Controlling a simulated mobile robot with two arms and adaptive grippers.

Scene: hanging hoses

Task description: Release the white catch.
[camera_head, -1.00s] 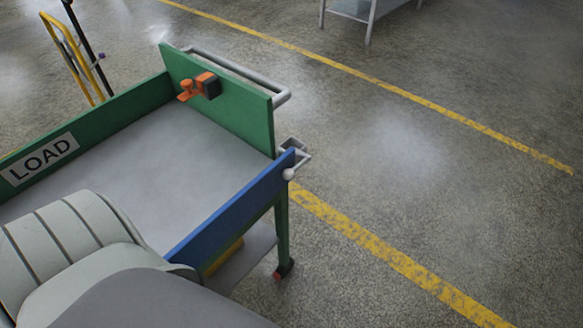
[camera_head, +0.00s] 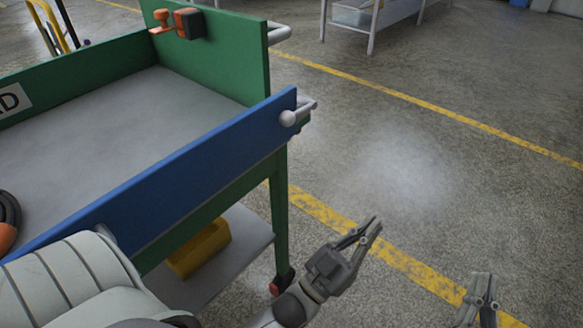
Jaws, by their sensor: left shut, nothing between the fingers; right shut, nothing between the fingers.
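The white catch (camera_head: 289,118) is a small knob with a pale bar at the right end of the blue side panel (camera_head: 190,165) of a green cart. The blue panel stands upright. My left gripper (camera_head: 373,224) is shut and empty, below and to the right of the catch and apart from it, over the floor. My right gripper (camera_head: 483,280) is shut and empty, further right near the bottom edge, well apart from the cart.
The green cart (camera_head: 215,50) has a grey bed, an orange and black clamp (camera_head: 180,22) and a handle (camera_head: 279,34). A yellow bin (camera_head: 200,249) sits on its lower shelf. A black and orange item (camera_head: 8,220) shows at left. Floor to the right is clear.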

